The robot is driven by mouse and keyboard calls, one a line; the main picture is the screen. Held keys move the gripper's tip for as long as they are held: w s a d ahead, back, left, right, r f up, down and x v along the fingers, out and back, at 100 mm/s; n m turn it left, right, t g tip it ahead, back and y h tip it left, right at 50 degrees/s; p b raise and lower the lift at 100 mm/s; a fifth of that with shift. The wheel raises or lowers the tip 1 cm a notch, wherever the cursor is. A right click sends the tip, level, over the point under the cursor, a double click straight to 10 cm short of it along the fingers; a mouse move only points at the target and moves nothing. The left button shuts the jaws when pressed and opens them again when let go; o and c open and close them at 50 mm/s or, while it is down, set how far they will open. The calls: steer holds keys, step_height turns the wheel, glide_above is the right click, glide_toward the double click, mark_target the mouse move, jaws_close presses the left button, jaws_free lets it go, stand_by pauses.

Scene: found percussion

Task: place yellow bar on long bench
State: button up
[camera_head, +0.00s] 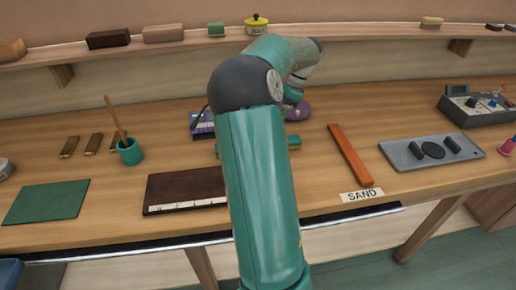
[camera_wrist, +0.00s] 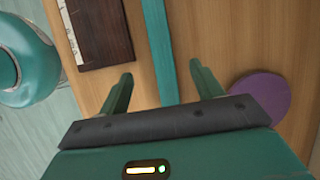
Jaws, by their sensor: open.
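I make out no plainly yellow bar in either view. The long bench (camera_head: 330,205) runs across the head view. A teal bar (camera_wrist: 154,35) lies between the spread fingers of my gripper (camera_wrist: 161,72) in the wrist view, and I cannot tell whether they touch it. My gripper is open, and my arm hides it in the head view. A short end of a teal piece with a yellowish edge (camera_head: 294,142) shows beside my arm. An orange bar (camera_head: 350,155) lies on the bench behind a SAND label (camera_head: 362,194).
A dark brown board (camera_head: 185,188) and a purple disc (camera_wrist: 262,97) flank the teal bar. A grey tray (camera_head: 430,152), a teal cup with a stick (camera_head: 129,151), several brass bars (camera_head: 69,147) and a green mat (camera_head: 46,202) stand on the bench. A shelf (camera_head: 100,52) runs above.

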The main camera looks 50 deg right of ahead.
steer(key=x, duration=1.3)
steer(key=shift+s+d+f, duration=0.1)
steer(key=shift+f, duration=0.4)
steer(key=c, duration=1.1)
steer(key=shift+c, duration=0.7)
steer(key=shift+r, duration=0.15)
